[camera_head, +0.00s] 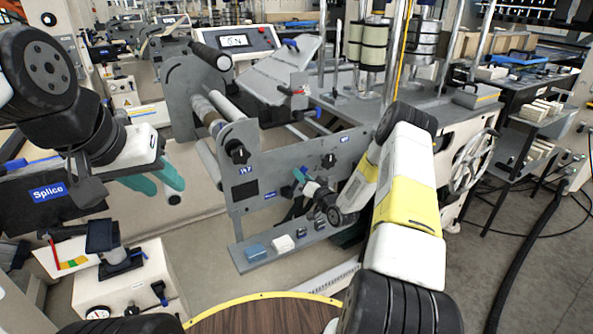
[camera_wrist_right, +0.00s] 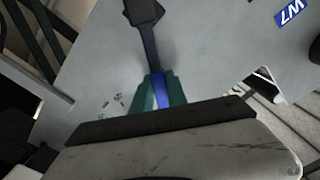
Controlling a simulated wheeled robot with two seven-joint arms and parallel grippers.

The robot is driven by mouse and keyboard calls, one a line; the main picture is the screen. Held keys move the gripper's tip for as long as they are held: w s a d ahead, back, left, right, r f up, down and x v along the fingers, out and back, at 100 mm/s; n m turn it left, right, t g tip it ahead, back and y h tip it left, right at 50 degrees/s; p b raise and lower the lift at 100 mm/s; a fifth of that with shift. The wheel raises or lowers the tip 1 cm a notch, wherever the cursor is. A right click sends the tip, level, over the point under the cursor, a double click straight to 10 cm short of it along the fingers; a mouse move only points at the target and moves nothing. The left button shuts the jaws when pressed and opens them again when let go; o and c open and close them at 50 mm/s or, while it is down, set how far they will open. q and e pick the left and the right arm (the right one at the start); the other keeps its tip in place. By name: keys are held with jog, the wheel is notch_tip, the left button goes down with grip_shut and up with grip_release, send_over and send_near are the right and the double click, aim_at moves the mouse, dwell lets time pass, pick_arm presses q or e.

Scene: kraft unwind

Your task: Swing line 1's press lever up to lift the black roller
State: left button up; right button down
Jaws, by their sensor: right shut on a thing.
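My right gripper (camera_head: 301,174) is at the grey side plate marked W7 (camera_head: 246,170) of the machine. In the right wrist view its teal fingers (camera_wrist_right: 160,88) are shut on the blue handle of a lever (camera_wrist_right: 149,45). The lever runs from the handle to a black pivot block (camera_wrist_right: 144,11) on the plate. A black cylinder (camera_head: 211,56), possibly the black roller, sits at the top of the frame; I cannot tell whether it is lifted. My left gripper (camera_head: 168,186) is on the left, its teal fingers apart and empty, away from the lever.
A grey shelf (camera_head: 290,247) below the plate holds small blue, white and dark blocks. A Splice-labelled station (camera_head: 47,192) and a white box with a gauge (camera_head: 125,285) stand at left. A round brown table (camera_head: 265,315) is in front. A spoked handwheel (camera_head: 472,160) is at right.

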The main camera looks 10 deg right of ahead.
jog(key=a+n, duration=0.1)
jog(key=a+r+n, duration=0.1)
jog(key=shift+s+n, duration=0.4)
jog(key=shift+s+a+r+n, duration=0.1)
jog(key=shift+s+a+n, duration=0.1)
jog(key=shift+a+n, duration=0.4)
jog(key=shift+s+a+r+n, duration=0.1)
jog(key=shift+s+a+n, duration=0.2)
jog(key=shift+n, duration=0.5)
jog(key=shift+w+a, duration=0.1)
jog(key=shift+a, duration=0.05)
jog(key=c, duration=1.3)
grip_release()
jog(key=v, duration=0.7)
jog(key=shift+s, duration=0.35)
jog(key=shift+r, duration=0.1)
